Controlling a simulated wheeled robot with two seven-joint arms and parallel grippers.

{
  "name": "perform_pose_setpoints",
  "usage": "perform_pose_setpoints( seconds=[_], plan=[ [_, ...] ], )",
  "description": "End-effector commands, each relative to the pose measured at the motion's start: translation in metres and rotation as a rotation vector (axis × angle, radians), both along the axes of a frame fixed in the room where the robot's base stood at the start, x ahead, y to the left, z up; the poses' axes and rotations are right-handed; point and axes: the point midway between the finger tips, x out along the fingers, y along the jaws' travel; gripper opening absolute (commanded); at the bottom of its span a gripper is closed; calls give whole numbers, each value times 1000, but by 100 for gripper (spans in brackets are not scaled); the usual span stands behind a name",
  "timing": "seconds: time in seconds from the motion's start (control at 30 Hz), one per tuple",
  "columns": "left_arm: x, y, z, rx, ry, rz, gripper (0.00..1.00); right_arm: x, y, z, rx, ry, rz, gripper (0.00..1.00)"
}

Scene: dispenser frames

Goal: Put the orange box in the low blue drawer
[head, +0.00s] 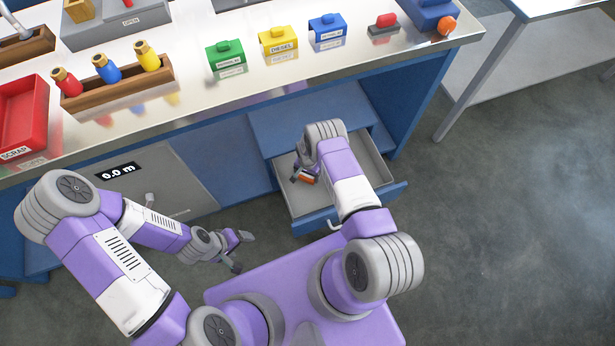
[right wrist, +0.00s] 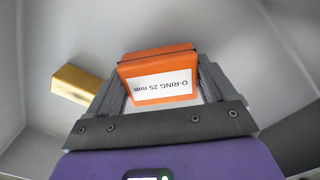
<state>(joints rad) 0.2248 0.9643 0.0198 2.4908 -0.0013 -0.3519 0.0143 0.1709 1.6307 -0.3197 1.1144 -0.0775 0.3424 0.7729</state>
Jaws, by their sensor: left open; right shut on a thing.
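The orange box (right wrist: 158,68), with a white label reading "O-RING 25 mm", is between the fingers of my right gripper (right wrist: 155,85), which is shut on it. The drawer's grey interior surrounds the box in the right wrist view. I cannot tell whether the box touches the drawer floor. My left gripper (head: 238,251) is open and empty, left of the drawer.
The bench top holds a red scrap tray (head: 22,118), a wooden bottle rack (head: 118,91), and green (head: 225,57), yellow (head: 278,42) and blue (head: 327,32) containers. Floor right of the drawer is clear.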

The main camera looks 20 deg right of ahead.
Motion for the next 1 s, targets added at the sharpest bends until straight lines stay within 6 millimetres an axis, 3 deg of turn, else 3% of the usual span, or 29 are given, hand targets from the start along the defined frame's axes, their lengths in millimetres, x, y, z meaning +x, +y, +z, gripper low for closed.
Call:
perform_pose_setpoints(
  seconds=[0.1, 0.5, 0.53, 0.63, 0.87, 1.0],
  plan=[
    [0, 0, -8, 0, 0, 0, 75, 0, 0, -14, 1, -1, 0, 50],
    [0, 0, -6, 0, 0, 0, 75, 0, 0, -17, 0, 0, 0, 50],
    [0, 0, -6, 0, 0, 0, 75, 0, 0, -17, -1, 1, 0, 86],
    [0, 0, -6, 0, 0, 0, 75, 0, 0, -17, -1, 1, 0, 100],
    [0, 0, -6, 0, 0, 0, 75, 0, 0, -16, 0, 0, 0, 100],
    [0, 0, -2, 0, 0, 0, 75, 1, 0, -5, -1, -2, 1, 100]
  ],
)
